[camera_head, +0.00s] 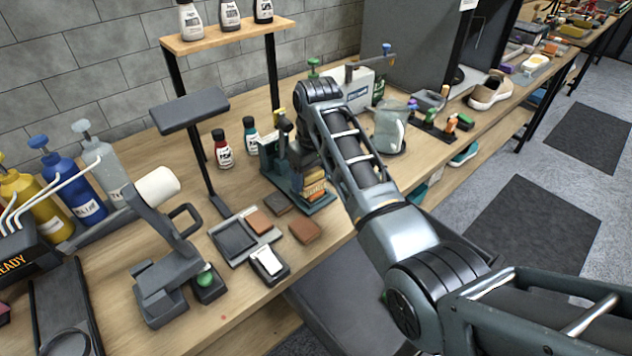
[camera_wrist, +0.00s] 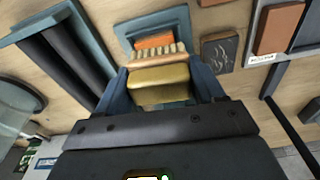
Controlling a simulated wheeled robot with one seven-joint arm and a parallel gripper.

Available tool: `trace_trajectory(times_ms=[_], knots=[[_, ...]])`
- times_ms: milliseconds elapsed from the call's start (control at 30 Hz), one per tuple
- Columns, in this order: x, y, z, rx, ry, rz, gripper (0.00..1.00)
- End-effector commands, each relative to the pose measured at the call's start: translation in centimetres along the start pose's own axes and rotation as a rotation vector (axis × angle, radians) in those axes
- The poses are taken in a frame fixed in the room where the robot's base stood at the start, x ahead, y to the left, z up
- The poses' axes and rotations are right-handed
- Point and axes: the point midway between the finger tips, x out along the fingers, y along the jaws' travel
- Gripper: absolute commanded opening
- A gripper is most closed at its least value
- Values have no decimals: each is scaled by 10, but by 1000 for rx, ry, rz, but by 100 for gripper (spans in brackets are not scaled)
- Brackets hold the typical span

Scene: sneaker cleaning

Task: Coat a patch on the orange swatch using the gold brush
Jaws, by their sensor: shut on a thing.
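The gold brush (camera_wrist: 158,80) is between the jaws of my gripper (camera_wrist: 157,88) in the wrist view. Its pale bristle row (camera_wrist: 157,57) faces away from the gripper, toward the orange swatch (camera_wrist: 155,41). The bristles overlap the near edge of the swatch in this view. I cannot tell whether they touch it. The swatch lies inside a blue-grey holder (camera_wrist: 128,30); its nearer part is hidden by the brush.
A dark marked swatch (camera_wrist: 219,55) lies right of the holder. A brown swatch (camera_head: 258,222) sits on a grey tray (camera_head: 229,259); another brown piece (camera_head: 304,230) lies nearby. Red (camera_head: 222,150) and teal (camera_head: 251,136) paint bottles stand behind. A lamp-like stand (camera_head: 190,110) rises at left.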

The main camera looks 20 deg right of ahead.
Motion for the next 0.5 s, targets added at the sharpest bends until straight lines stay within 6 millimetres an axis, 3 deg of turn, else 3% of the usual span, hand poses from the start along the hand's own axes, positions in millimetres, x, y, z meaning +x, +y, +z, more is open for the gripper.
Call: trace_trajectory(times_ms=[500], knots=[[7,-2,-29,1,1,0,44]])
